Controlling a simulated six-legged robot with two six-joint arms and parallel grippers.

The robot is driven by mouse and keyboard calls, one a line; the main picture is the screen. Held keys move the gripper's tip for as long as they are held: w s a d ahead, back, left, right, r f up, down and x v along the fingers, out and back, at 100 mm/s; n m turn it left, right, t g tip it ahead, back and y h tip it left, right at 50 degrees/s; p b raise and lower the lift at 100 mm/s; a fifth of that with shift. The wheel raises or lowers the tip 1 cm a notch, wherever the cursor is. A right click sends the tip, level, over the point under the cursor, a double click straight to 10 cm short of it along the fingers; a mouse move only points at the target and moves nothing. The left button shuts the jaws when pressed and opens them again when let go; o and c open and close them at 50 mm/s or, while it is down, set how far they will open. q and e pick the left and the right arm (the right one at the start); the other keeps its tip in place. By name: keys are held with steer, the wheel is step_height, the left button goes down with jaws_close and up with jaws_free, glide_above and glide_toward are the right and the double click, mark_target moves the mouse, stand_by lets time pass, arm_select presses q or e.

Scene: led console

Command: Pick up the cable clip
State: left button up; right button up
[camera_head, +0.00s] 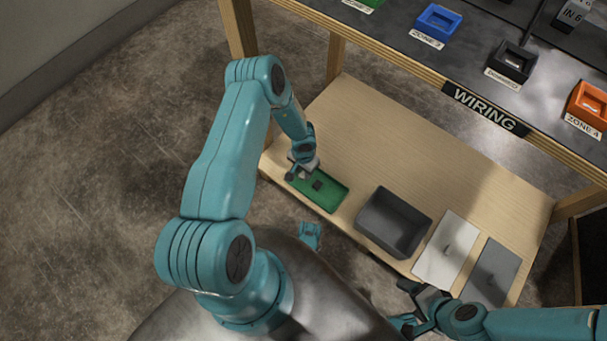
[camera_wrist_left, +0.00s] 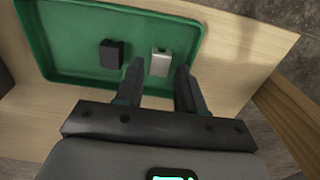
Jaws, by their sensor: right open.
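A green tray (camera_head: 330,199) lies on the lower shelf in the head view and fills the top of the left wrist view (camera_wrist_left: 75,68). In it are a small black block (camera_wrist_left: 115,53) and a small silver-grey block (camera_wrist_left: 161,61), apart from each other. I cannot tell for certain which is the cable clip. The black one shows in the head view (camera_head: 317,185). My left gripper (camera_head: 299,173) is over the tray's far left end, fingers apart and empty, the silver-grey block in view between its tips. My right gripper (camera_head: 409,305) is open and empty near the shelf's front.
A dark grey bin (camera_head: 393,222), a white panel (camera_head: 445,252) and a grey panel (camera_head: 491,273) stand or lie right of the tray. The upper console, with its WIRING label (camera_head: 486,109), overhangs the shelf's back. The shelf middle (camera_head: 400,150) is clear.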

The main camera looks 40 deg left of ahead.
arm_select(q)
step_height(320, 180, down, 2)
steer(key=shift+f, duration=0.15)
arm_select(e)
steer(key=shift+w+d+f, duration=0.1)
steer(key=shift+f, duration=0.35)
arm_select(q)
jaws_close()
step_height(320, 180, up, 18)
steer(key=p, duration=0.9)
arm_select(e)
step_height(320, 180, up, 8)
steer(key=s+a, duration=0.1)
steer(key=shift+s+a+r+n, duration=0.15)
steer(key=shift+s+n, duration=0.05)
steer(key=shift+n, duration=0.1)
